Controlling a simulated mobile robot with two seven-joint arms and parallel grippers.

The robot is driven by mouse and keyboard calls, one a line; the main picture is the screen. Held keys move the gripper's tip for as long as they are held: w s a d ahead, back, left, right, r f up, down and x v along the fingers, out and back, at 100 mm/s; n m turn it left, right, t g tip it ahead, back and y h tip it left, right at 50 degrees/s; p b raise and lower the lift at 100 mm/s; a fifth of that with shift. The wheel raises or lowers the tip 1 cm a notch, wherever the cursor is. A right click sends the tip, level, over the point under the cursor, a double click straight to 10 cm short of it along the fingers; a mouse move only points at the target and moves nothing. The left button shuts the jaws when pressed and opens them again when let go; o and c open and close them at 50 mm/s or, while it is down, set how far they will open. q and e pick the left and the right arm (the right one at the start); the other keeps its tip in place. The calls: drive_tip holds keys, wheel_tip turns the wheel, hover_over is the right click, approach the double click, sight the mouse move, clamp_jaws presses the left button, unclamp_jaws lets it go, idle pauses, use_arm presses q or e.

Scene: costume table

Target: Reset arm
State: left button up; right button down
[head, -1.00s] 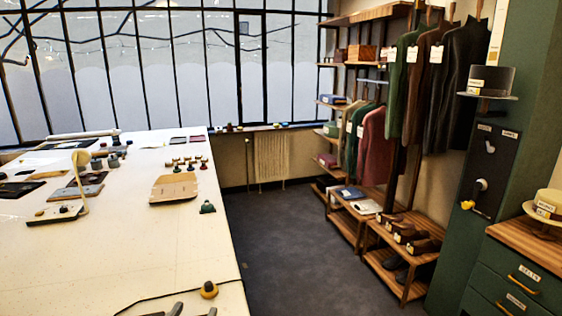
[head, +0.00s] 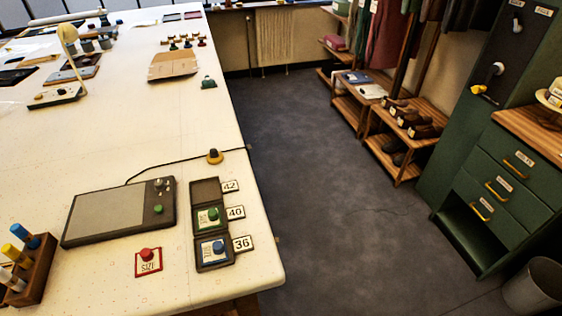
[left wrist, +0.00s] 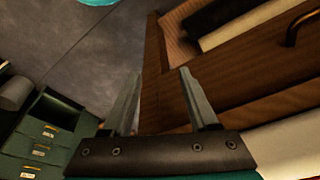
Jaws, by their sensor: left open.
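My left gripper (left wrist: 160,76) shows in the left wrist view. Its two fingers stand apart with nothing between them. Brown wooden furniture (left wrist: 158,70) lies beyond the fingers; whether they touch it I cannot tell. Neither of my grippers shows in the head view, and my right gripper is in no view.
The white table (head: 120,140) holds a grey tablet-like panel (head: 115,212), a red button (head: 147,254), a dark button holder (head: 206,187) and a wooden rack (head: 30,275). Grey floor (head: 320,200) lies open between the table and the green drawer cabinet (head: 478,195). A bin (head: 535,287) stands lower right.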

use_arm(q)
drive_tip(key=s+f+b, duration=0.2)
drive_tip(key=s+f, duration=0.1)
drive_tip(key=f, duration=0.6)
drive_tip(key=s+f+b, duration=0.2)
drive_tip(key=s+f, duration=0.1)
drive_tip(key=f, duration=0.6)
drive_tip(key=s+a+f+g+b, duration=0.1)
drive_tip(key=s+a+f+b, duration=0.2)
drive_tip(key=s+f, duration=0.9)
drive_tip(key=shift+f+g+b, duration=0.35)
drive_tip(key=shift+g+b, duration=0.05)
drive_tip(key=shift+b, duration=0.15)
